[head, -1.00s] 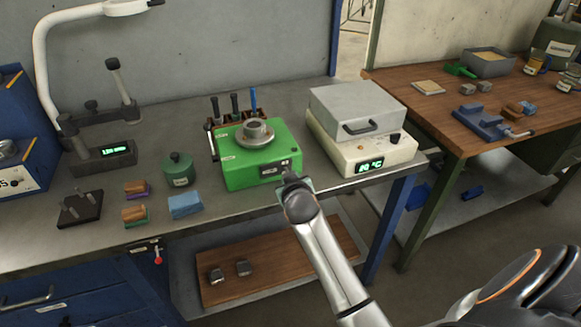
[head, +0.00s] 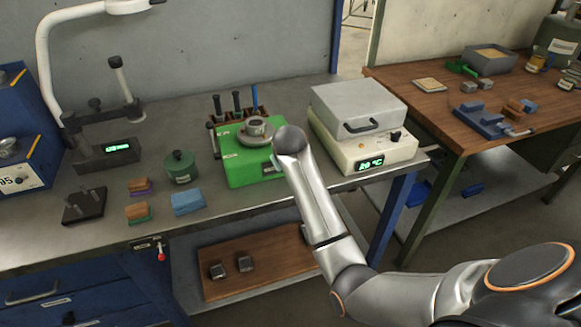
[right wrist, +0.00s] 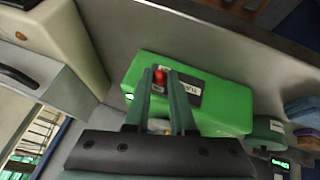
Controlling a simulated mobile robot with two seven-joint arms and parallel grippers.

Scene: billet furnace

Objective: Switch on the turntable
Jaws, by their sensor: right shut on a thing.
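The turntable is a green box (head: 240,168) with a grey round plate and hub (head: 256,130) on top, standing on the grey bench. In the right wrist view the green box (right wrist: 225,105) has a dark label panel (right wrist: 187,88) on its front. A small red switch (right wrist: 160,76) shows between the fingertips of my right gripper (right wrist: 160,88), which is shut on it. In the head view my right wrist covers the front right of the box and hides the fingertips. My left gripper is not in view.
A cream hotplate with a grey lid (head: 358,105) stands close right of the turntable. A tool rack (head: 230,112) is behind it. A green canister (head: 180,167), a blue block (head: 188,202) and brushes (head: 137,211) lie to the left. The bench's front edge is below.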

